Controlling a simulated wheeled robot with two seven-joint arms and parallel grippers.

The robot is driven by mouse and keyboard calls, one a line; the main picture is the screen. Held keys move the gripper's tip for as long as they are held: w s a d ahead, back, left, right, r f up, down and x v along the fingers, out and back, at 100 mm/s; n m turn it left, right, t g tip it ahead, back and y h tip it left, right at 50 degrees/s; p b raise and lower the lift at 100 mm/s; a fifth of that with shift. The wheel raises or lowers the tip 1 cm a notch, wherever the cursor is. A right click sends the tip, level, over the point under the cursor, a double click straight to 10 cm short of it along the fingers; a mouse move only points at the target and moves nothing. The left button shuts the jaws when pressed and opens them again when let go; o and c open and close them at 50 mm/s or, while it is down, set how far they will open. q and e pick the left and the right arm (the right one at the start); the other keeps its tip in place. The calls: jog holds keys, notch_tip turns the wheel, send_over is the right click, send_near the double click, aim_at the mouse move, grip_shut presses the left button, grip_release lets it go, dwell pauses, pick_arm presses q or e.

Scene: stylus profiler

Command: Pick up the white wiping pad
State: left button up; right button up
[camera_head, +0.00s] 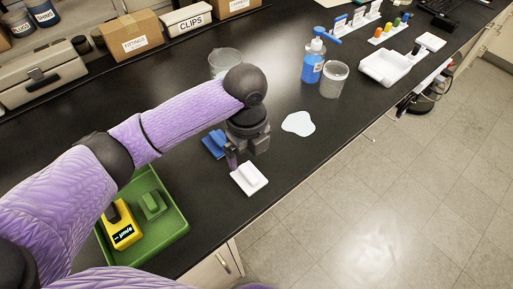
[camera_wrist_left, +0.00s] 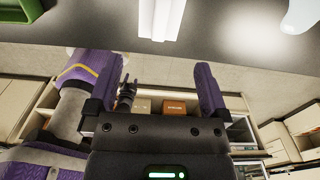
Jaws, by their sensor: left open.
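The white wiping pad (camera_head: 249,179), a flat rectangle with a raised grip bar, lies on the black bench near its front edge. It also shows at the top of the left wrist view (camera_wrist_left: 161,14). My left gripper (camera_head: 242,161) is open and empty, just behind and above the pad in the head view. In the left wrist view the open fingers (camera_wrist_left: 158,88) are spread wide, with the pad beyond their tips and roughly centred between them. Part of my other arm shows in the wrist view, but its gripper is too small to judge.
A blue pad (camera_head: 213,143) lies just left of my left gripper. A white puddle (camera_head: 298,123) is to the right. A green tray (camera_head: 178,218) holds a yellow device and a green block. A blue bottle (camera_head: 313,65) and beakers stand further back.

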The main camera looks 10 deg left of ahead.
aim_at(248, 172)
pick_arm(q)
jog(key=shift+w+f, duration=0.45)
jog(key=shift+f, duration=0.15)
jog(key=f, duration=0.1)
jog(key=f+b, duration=0.1)
jog(key=f, duration=0.1)
jog(key=shift+s+a+f+b, duration=0.1)
jog(key=shift+s+f+b, duration=0.15)
jog(key=shift+s+b, duration=0.1)
notch_tip(248, 172, down, 5)
jog(key=shift+a+f+b, duration=0.1)
jog(key=shift+b, duration=0.5)
pick_arm(e)
jog(key=f, duration=0.2)
jog(key=shift+s+f, duration=0.4)
pick_arm(q)
jog(key=c, duration=1)
